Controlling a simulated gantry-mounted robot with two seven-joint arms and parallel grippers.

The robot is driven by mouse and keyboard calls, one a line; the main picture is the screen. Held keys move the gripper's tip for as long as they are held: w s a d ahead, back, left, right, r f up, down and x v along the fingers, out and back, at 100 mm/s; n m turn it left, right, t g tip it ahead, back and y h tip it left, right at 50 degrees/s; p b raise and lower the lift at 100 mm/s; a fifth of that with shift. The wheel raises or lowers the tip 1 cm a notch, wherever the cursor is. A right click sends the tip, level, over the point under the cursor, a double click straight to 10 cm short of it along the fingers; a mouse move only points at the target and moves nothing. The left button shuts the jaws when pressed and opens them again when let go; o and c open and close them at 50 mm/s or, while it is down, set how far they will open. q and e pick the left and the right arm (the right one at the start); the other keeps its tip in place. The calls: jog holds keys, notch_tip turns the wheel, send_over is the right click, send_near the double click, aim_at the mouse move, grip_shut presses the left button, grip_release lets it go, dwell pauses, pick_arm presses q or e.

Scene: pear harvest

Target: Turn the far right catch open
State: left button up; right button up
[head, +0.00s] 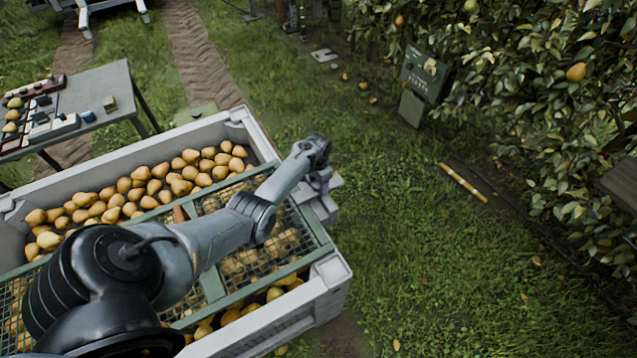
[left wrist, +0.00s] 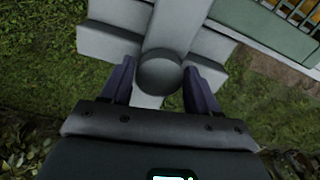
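The far right catch is a grey fitting on the outer right side of the pear bin (head: 331,279). In the left wrist view its round grey knob (left wrist: 160,72) sits on a pale grey bar and block. My left gripper (head: 322,178) points down over this fitting, beyond the bin's right edge. In the left wrist view the two dark fingers of my left gripper (left wrist: 160,83) stand on either side of the knob, very close to it. Whether they press on it cannot be told. My right gripper is not in view.
A green-framed mesh lid (head: 318,236) covers the near part of the bin, with pears (head: 152,180) in the uncovered far part. A grey table (head: 95,92) with devices stands at the left. A green box (head: 424,74) and pear trees are at the right.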

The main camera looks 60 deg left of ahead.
pick_arm(q)
grip_shut()
